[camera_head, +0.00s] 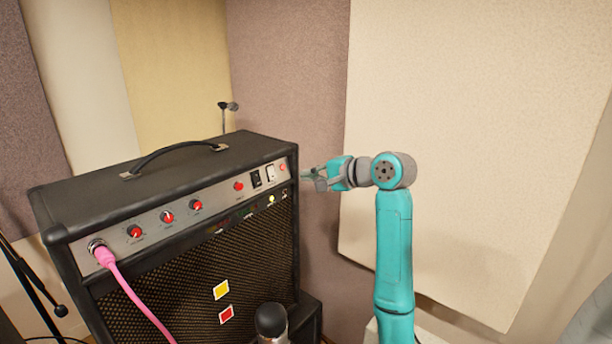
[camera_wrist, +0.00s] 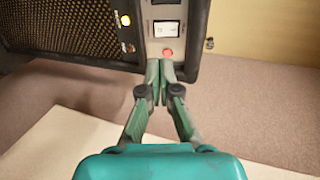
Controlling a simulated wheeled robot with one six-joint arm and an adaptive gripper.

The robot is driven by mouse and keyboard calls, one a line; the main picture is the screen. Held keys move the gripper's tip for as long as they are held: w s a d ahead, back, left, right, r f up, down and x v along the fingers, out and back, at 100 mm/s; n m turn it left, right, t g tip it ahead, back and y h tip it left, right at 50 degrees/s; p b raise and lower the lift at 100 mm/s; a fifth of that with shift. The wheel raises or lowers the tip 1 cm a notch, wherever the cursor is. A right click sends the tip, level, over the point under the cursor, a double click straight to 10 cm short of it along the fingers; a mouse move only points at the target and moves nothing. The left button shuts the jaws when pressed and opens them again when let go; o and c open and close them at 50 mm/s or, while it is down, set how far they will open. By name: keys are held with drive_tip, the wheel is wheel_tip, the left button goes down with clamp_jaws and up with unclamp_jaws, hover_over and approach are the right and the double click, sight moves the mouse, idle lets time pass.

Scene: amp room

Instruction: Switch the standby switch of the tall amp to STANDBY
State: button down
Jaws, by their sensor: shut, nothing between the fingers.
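The tall black amp (camera_head: 190,230) stands at the left with its grey control panel facing me. A black rocker switch (camera_head: 256,179) and a white rocker switch (camera_head: 270,173) sit side by side near the panel's right end. The labels are too small to tell which is the standby switch. In the wrist view the white switch (camera_wrist: 167,30) lies just beyond a round red light (camera_wrist: 168,54). My gripper (camera_head: 306,177) is shut and empty at the amp's right end. In the wrist view its fingertips (camera_wrist: 159,66) are just short of the red light; contact cannot be told.
Red knobs (camera_head: 167,216) line the panel, and a pink cable (camera_head: 128,284) is plugged in at its left end. A microphone (camera_head: 271,322) stands in front of the grille. A pale acoustic panel (camera_head: 470,130) is behind my arm. Free space lies right of the amp.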

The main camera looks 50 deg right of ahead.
sight(273, 177)
drive_tip(key=x, duration=1.1)
drive_tip(key=shift+w, duration=0.25)
drive_tip(key=shift+w+f, duration=0.2)
drive_tip(key=shift+w, duration=0.05)
drive_tip(key=shift+r, duration=0.1)
